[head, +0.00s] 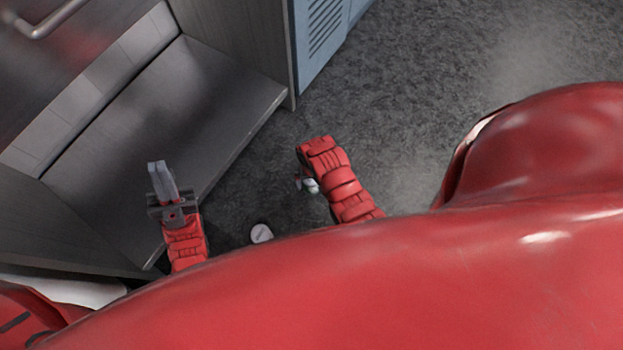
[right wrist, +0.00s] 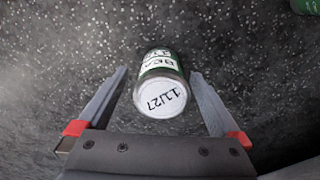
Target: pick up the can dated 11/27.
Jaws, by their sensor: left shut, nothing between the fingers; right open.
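In the right wrist view a green can (right wrist: 160,98) with a white label and a white end marked 11/27 shows between the spread fingers of my right gripper (right wrist: 158,73). The gripper is open, and I cannot tell whether its fingers touch the can. In the head view a can's white end (head: 261,233) shows at the edge of my red body; its date is too small to read. The right gripper's fingers are mostly hidden there behind my red forearm. My left gripper (head: 158,168) is shut and empty, in front of the grey shelf.
Part of another green object (right wrist: 306,6) shows at the top right corner of the right wrist view. A grey shelf (head: 165,110) and cabinet panels stand at the left in the head view. A blue vented locker (head: 325,35) stands behind. The dark speckled floor (head: 410,95) is clear at centre right.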

